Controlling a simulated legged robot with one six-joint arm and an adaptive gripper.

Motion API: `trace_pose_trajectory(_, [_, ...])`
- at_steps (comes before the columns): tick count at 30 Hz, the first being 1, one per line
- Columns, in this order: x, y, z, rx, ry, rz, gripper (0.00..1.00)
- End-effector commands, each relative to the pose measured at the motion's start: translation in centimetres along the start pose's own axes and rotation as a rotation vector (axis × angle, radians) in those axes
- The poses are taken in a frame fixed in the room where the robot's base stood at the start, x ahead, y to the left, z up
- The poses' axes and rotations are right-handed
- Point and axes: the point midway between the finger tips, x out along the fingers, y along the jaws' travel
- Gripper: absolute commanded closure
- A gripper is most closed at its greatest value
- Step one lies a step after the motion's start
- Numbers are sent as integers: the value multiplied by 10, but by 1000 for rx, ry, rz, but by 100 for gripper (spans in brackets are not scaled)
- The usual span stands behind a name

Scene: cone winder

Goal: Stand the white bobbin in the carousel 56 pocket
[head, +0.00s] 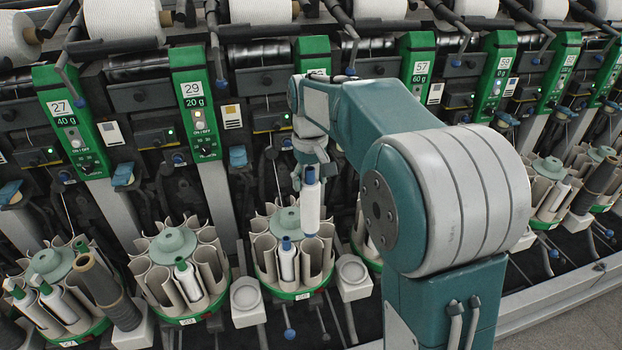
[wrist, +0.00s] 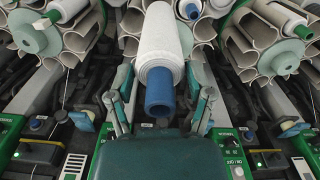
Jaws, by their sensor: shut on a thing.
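My gripper (head: 311,170) is shut on the white bobbin (head: 311,208), near its blue upper end. The bobbin hangs roughly upright at the right side of the middle carousel (head: 284,217), its lower end level with the pocket rims. I cannot tell whether it has entered a pocket. In the wrist view, the bobbin (wrist: 162,45) lies between the two fingers, its blue end (wrist: 159,92) towards the camera. The middle carousel's number label (head: 303,296) is too small to read, and my arm covers much of the panel above it.
Another white bobbin with a blue tip (head: 287,262) stands in a front pocket of the middle carousel. A carousel (head: 173,242) to the left holds a green-tipped bobbin. Round pale cups (head: 351,271) stand beside the carousels. Green numbered panels (head: 192,90) line the machine behind.

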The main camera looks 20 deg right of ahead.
Motion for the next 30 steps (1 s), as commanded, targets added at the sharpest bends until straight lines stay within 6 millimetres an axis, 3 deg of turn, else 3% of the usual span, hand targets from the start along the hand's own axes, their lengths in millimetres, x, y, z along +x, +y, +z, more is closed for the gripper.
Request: trace_pose_trajectory(30, [5, 4, 0, 0, 0, 0, 86])
